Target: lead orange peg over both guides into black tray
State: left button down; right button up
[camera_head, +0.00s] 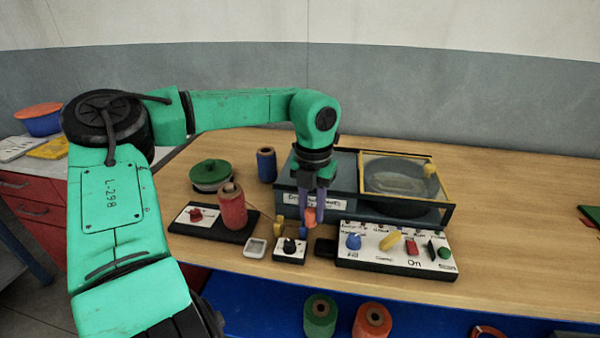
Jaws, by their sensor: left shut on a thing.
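My left gripper (312,211) points down in front of the dark machine and is shut on a small orange peg (310,217). The peg is low between the fingertips, partly covered by them. Just below and left of it stand a small yellow post (279,226) and a small blue piece (302,231), which look like the two guides. A thin line seems to run from the red spool (232,207) toward the yellow post; its further course is unclear. The small black tray (325,248) lies right of the knob box, below and right of the peg. My right gripper is out of view.
A knob box (290,250) and a small grey-white device (255,248) sit near the table's front edge. A switch panel (398,248) is at the right, before the glass-lidded machine (402,182). A blue spool (266,165) and green-lidded pot (210,175) stand behind.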

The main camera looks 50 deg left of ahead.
pick_arm(q)
jog(key=d, duration=0.4)
jog(key=shift+w+d+b, duration=0.1)
jog(key=shift+w+b, duration=0.15)
jog(key=shift+b, duration=0.05)
jog(key=shift+f+b, duration=0.65)
jog(key=shift+f, duration=0.1)
notch_tip(320, 180, down, 3)
jog(key=b, duration=0.3)
jog(key=shift+f, duration=0.15)
jog(key=shift+w, duration=0.1)
jog(key=shift+f, duration=0.15)
jog(key=c, duration=0.5)
grip_release()
jog(key=shift+c, duration=0.2)
jog(key=shift+a, duration=0.25)
jog(key=shift+d, duration=0.15)
